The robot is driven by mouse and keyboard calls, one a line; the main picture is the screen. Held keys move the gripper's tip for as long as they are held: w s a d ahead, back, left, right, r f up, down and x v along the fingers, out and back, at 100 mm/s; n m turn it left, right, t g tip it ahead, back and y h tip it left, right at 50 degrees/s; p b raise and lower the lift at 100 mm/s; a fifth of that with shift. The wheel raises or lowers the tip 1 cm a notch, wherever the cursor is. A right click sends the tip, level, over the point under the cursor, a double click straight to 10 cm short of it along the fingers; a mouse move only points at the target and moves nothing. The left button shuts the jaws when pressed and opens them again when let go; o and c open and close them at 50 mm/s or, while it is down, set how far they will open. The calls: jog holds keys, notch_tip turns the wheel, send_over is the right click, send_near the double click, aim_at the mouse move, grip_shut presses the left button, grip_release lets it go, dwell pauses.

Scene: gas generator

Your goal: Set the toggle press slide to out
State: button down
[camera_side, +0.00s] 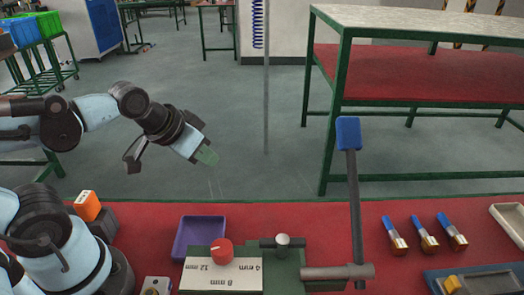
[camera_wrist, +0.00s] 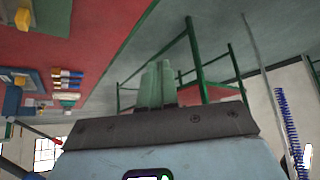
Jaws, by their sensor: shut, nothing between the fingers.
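The toggle press (camera_side: 318,271) stands at the front of the red bench, with a green base and a thick grey horizontal shaft. Its long dark lever (camera_side: 355,205) stands nearly upright and ends in a blue grip (camera_side: 348,133). A dark bar with a pale round knob (camera_side: 283,240) sits on the green body left of the lever. I cannot tell for sure which part is the slide, or its setting. My gripper (camera_side: 207,156) is in the air, up and left of the press, touching nothing. Its green fingers (camera_wrist: 158,85) are together and empty in the wrist view.
A panel with a red knob (camera_side: 221,251) and size markings adjoins the press on the left. A purple tray (camera_side: 199,238) lies behind it. Several blue-handled brushes (camera_side: 424,240) and a blue tray (camera_side: 478,281) lie right of the lever. The air between my gripper and the lever looks clear.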

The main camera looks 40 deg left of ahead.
dwell(0.3)
jog(key=c, duration=1.7)
grip_release()
jog(key=o, duration=0.3)
jog(key=shift+w+d+m, duration=0.1)
jog(key=shift+d+m, duration=0.2)
jog(key=shift+m, duration=0.1)
jog(key=o, duration=0.4)
jog(key=d+m, duration=0.1)
jog(key=m, duration=0.1)
jog(key=d+m+g, duration=0.1)
jog(key=shift+w+d+r+m+h, duration=0.3)
jog(key=shift+d+r+m, duration=0.05)
jog(key=shift+m, duration=0.05)
jog(key=shift+o, duration=0.4)
jog(key=d+m+g, duration=0.3)
jog(key=d+m, duration=0.3)
jog(key=m, duration=0.3)
jog(key=shift+w+d+r, duration=0.2)
jog(key=shift+d+r, duration=0.15)
jog(key=s+d+m+g, duration=0.2)
jog(key=d+m+g, duration=0.1)
jog(key=d+m, duration=0.85)
jog(key=shift+m, duration=0.95)
jog(key=f, duration=0.4)
jog(key=a+f, duration=0.1)
jog(key=f, duration=0.7)
jog(key=shift+a+f, duration=0.2)
jog(key=shift+a, duration=0.15)
